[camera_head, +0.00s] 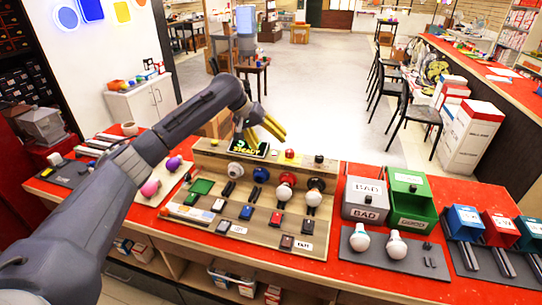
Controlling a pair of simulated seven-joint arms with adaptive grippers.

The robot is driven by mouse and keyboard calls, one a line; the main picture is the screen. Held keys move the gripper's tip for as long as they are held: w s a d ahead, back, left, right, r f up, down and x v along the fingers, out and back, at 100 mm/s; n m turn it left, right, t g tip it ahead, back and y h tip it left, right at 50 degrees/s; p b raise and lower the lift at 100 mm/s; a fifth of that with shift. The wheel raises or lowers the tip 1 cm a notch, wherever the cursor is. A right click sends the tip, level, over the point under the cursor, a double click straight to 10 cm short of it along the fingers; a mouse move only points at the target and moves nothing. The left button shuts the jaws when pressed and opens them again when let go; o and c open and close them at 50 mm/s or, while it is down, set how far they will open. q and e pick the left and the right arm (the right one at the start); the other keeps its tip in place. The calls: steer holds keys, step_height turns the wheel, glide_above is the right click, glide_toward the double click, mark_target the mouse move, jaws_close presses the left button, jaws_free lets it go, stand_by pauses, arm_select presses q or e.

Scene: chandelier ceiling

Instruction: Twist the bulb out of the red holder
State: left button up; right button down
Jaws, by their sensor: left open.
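The red holder (287,179) is mounted on the wooden board in the middle of the counter. A white bulb (284,193) sits in it, hanging toward the front. My left gripper (266,133), with yellow fingertips, is open and empty. It is above the back of the board, behind and to the left of the red holder, clear of the bulb. My right gripper is not in view.
A black holder (316,185) with another bulb (313,199) is close on the right; a blue holder (261,174) and white holder (235,170) are on the left. Grey BAD (366,188) and green GOOD (411,179) boxes stand right, behind two loose bulbs.

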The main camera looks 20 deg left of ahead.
mark_target(284, 194)
arm_select(q)
steer(key=s+d+f+g+y, duration=0.1)
steer(key=s+d+f+g, duration=0.15)
steer(key=s, duration=0.25)
steer(key=shift+g, duration=0.45)
steer(key=x, duration=1.1)
steer(key=a+x, duration=0.1)
steer(key=x, duration=0.5)
steer(key=shift+s+f, duration=0.2)
steer(key=c, duration=1.3)
steer(key=shift+a+f, duration=0.1)
steer(key=shift+c, duration=0.2)
steer(key=shift+h, duration=0.5)
steer(key=shift+c, duration=0.5)
steer(key=shift+s+d, duration=0.2)
steer(key=shift+s, duration=1.5)
